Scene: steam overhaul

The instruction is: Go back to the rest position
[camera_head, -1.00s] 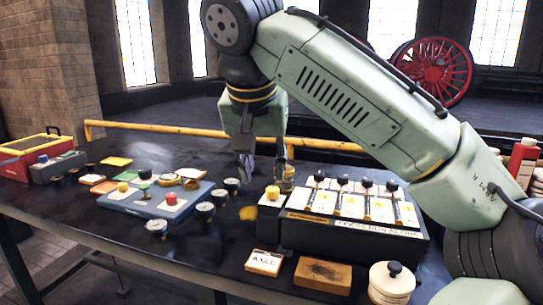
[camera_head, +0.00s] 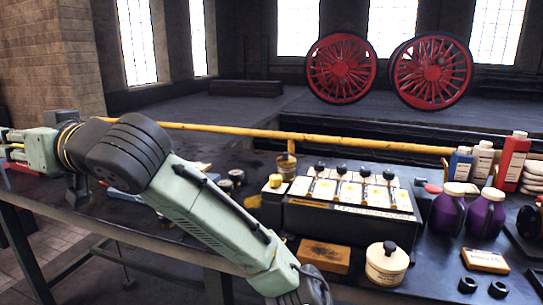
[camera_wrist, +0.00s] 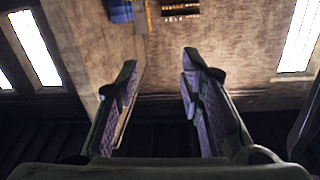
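My gripper (camera_wrist: 158,110) shows in the wrist view with its two fingers apart and nothing between them. In the head view my arm now reaches to the left edge, with the gripper end (camera_head: 14,145) only partly in the picture, raised over the left part of the workbench (camera_head: 215,245). The wrist camera faces a brick wall (camera_wrist: 240,50) and tall bright windows, away from the bench top.
A black box with labelled slots and black knobs (camera_head: 350,217) stands mid-bench. Near it are a white lidded jar (camera_head: 387,264), a wooden block (camera_head: 323,256), purple bottles (camera_head: 486,213) and a red bottle (camera_head: 512,162). A yellow rail (camera_head: 230,131) runs along the back. My arm hides much of the left bench.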

